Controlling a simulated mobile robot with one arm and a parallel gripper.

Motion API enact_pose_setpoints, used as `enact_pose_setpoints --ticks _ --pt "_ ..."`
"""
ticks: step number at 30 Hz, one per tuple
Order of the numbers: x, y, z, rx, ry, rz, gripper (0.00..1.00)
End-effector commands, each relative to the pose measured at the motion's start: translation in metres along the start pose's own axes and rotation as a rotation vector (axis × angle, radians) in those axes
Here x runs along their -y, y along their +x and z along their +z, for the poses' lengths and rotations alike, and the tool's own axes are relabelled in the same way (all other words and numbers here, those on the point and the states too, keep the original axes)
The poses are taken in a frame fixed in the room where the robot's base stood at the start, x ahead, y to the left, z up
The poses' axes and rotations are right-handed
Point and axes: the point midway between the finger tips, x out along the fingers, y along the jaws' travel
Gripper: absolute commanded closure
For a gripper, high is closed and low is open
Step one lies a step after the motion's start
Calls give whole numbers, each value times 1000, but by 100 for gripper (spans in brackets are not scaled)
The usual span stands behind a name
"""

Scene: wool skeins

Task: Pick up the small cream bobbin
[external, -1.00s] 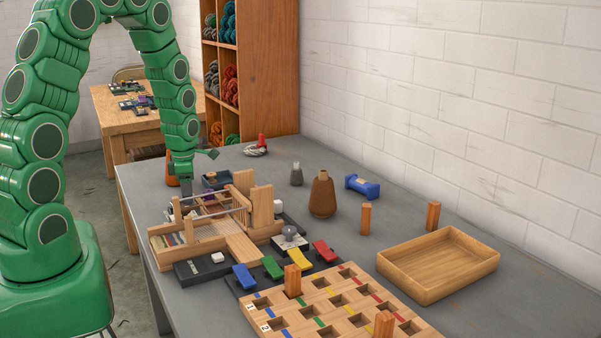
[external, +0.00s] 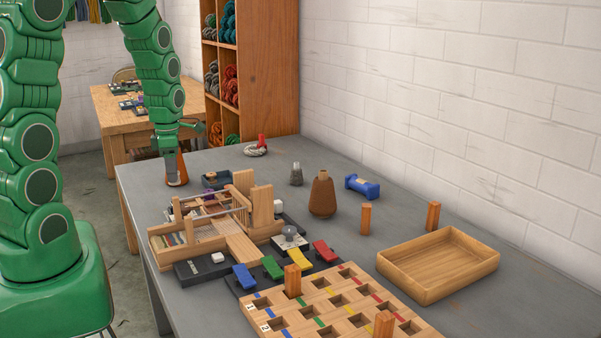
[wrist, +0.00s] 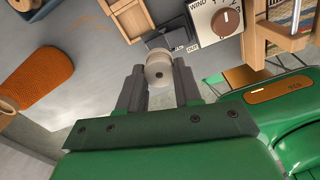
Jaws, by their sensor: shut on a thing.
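The small cream bobbin (wrist: 158,70) is between the fingertips of my gripper (wrist: 158,82) in the wrist view, one dark finger on each side of it. My gripper is shut on it. In the external view my gripper (external: 172,178) hangs at the far left of the grey table, in front of an orange yarn cone. The bobbin cannot be made out there.
The orange cone (wrist: 38,80) is left of my fingers in the wrist view. A winder box with a dial (wrist: 226,20) is at upper right. A wooden loom (external: 265,207), brown cone (external: 322,197), blue spool (external: 362,186) and empty wooden tray (external: 440,285) stand on the table (external: 400,200).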

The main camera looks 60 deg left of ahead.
Motion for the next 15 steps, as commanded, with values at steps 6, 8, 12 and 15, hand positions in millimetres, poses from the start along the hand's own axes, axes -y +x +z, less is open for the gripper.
enact_pose_setpoints --ticks 6,8,12,15 --pt "20 -14 -19 0 -1 1 95" --pt "26 -18 -24 2 -1 2 95" --pt "39 -25 -36 1 -1 0 95" --pt "48 -30 -44 0 0 -1 95"
